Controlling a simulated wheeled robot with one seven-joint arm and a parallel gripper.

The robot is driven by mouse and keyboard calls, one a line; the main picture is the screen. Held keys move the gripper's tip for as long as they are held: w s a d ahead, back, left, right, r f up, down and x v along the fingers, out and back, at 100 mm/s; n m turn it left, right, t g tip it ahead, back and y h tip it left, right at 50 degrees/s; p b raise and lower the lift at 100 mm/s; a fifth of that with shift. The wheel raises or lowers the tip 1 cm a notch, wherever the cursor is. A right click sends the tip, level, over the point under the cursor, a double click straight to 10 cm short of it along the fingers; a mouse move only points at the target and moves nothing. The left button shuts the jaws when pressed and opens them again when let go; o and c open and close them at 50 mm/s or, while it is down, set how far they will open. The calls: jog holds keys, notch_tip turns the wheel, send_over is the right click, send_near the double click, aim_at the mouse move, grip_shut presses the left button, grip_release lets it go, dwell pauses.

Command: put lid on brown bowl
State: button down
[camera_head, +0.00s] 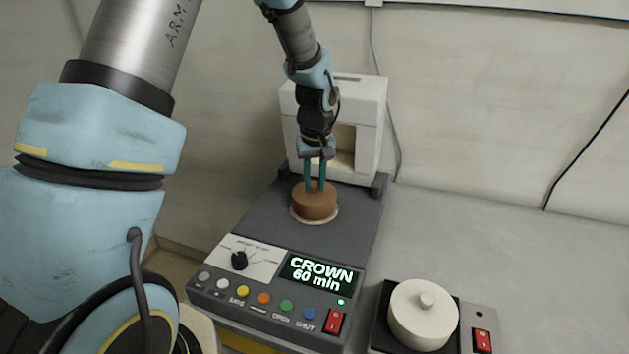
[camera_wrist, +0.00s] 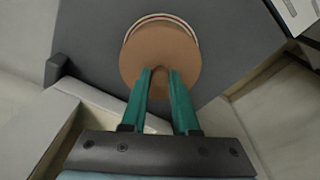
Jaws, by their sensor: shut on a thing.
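A round brown lid (camera_wrist: 160,45) fills the upper middle of the wrist view, and my gripper (camera_wrist: 160,76) is shut at its centre, on what looks like its knob. In the head view my gripper (camera_head: 316,187) points straight down onto the top of the brown bowl (camera_head: 315,209), where lid and bowl look like one short brown cylinder. I cannot tell whether the lid touches the bowl's rim. A thin pale ring shows around the foot of the brown cylinder, which is on the dark top of a machine (camera_head: 352,232).
The machine's front panel (camera_head: 270,285) has several buttons and a lit display reading "CROWN 60 min". A white housing (camera_head: 370,110) stands behind the bowl. A white lidded pot (camera_head: 423,318) sits on a dark plate at lower right. The grey counter (camera_head: 500,240) is bare beyond it.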

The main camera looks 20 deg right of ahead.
jog(key=shift+c, duration=0.6)
grip_release()
jog(key=shift+r, duration=0.1)
jog(key=shift+r+p, duration=2.45)
jog(key=shift+r, duration=1)
jog(key=a+r+b, duration=0.1)
jog(key=a+r, duration=0.2)
jog(key=a, duration=1.4)
jog(key=s+a+b, duration=0.1)
jog(key=s+a, duration=0.8)
jog(key=a, duration=0.4)
jog(key=shift+r+n, duration=0.35)
jog(key=shift+n, duration=0.05)
